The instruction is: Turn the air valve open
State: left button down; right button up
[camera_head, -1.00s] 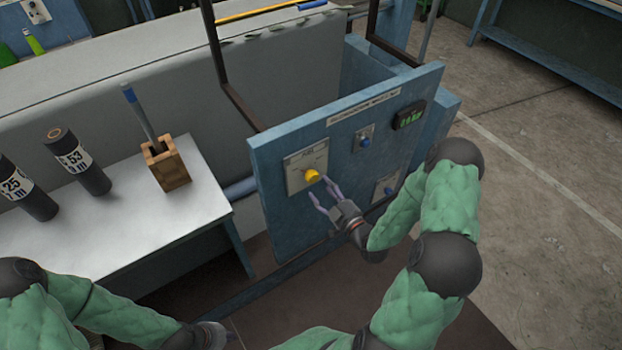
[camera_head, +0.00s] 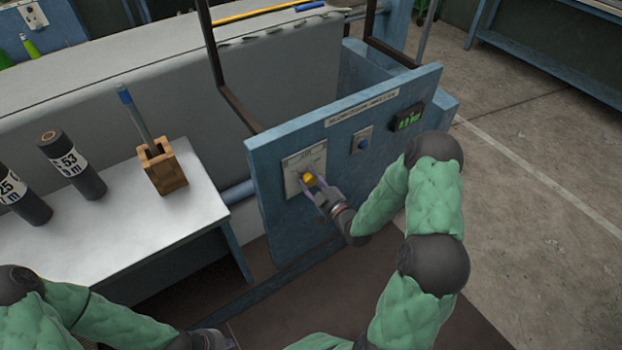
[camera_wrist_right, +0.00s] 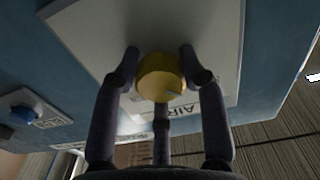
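The air valve is a yellow round knob (camera_head: 309,179) on a pale plate (camera_head: 292,165) fixed to the blue panel (camera_head: 276,150). In the right wrist view the yellow knob (camera_wrist_right: 161,77) sits between the spread fingers of my right gripper (camera_wrist_right: 160,68), near the plate, which bears the letters "AIR". The fingers stand on both sides of the knob with small gaps visible. In the head view my right gripper (camera_head: 313,183) is at the knob and partly covers it. My left gripper (camera_head: 222,340) is low at the bottom edge, away from the panel, and its fingers are barely visible.
The panel also carries a blue button (camera_head: 363,144) and a lit green display (camera_head: 409,121). A white table (camera_head: 200,205) at left holds a wooden box (camera_head: 163,170) with a blue-topped stick and dark labelled cylinders (camera_head: 72,165).

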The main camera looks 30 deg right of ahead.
jog(key=shift+m, duration=0.3)
jog(key=m, duration=0.3)
jog(key=shift+m, duration=0.3)
jog(key=m, duration=0.4)
jog(key=shift+a+p, duration=0.1)
jog(key=shift+p, duration=0.3)
jog(key=m+p, duration=0.1)
jog(key=m, duration=0.4)
jog(key=m+p, duration=0.1)
jog(key=m, duration=0.3)
jog(key=shift+a+m, duration=0.1)
jog(key=shift+m, duration=0.2)
jog(key=o, duration=1.1)
jog(key=shift+a, duration=0.1)
